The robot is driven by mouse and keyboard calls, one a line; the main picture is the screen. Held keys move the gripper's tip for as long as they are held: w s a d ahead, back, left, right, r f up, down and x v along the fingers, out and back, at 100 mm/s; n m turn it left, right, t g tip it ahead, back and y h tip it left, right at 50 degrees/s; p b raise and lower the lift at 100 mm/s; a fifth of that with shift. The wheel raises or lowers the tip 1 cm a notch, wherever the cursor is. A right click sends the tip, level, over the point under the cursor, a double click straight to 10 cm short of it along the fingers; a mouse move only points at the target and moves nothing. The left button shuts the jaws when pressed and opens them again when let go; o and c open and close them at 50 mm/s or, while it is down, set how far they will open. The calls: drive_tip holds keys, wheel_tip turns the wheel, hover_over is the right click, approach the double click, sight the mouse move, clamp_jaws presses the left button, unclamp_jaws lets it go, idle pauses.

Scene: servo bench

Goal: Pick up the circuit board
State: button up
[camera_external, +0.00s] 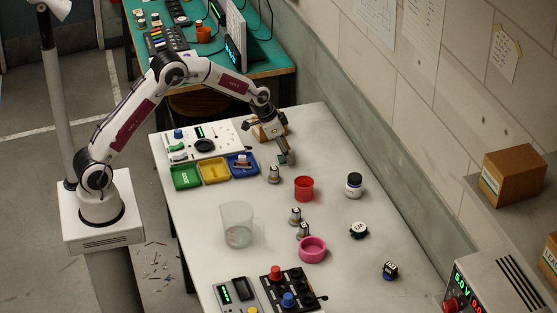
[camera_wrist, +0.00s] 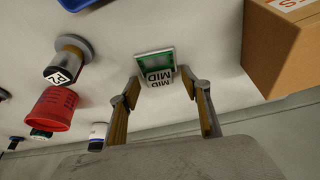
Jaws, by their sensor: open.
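A small green-edged piece with a white MID label (camera_wrist: 155,62), which looks like the circuit board, lies on the table in the wrist view. It sits just beyond and between the fingertips of my gripper (camera_wrist: 160,86). My gripper is open, with nothing visible between its fingers and a gap on either side of the piece. In the external view my gripper (camera_external: 282,156) is low over the far part of the white table. The piece is mostly hidden there behind the fingers, and contact cannot be told.
A cardboard box (camera_wrist: 285,45) stands close at right in the wrist view. A grey-topped knob (camera_external: 273,174) and red cup (camera_external: 304,188) stand near my gripper. Coloured trays (camera_external: 214,171) lie left; a clear beaker (camera_external: 238,224) and pink ring (camera_external: 312,250) stand nearer the camera.

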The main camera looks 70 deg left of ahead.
drive_tip(key=c, duration=1.2)
drive_tip(key=shift+o, duration=0.2)
wheel_tip(320, 180, up, 10)
idle(0.5)
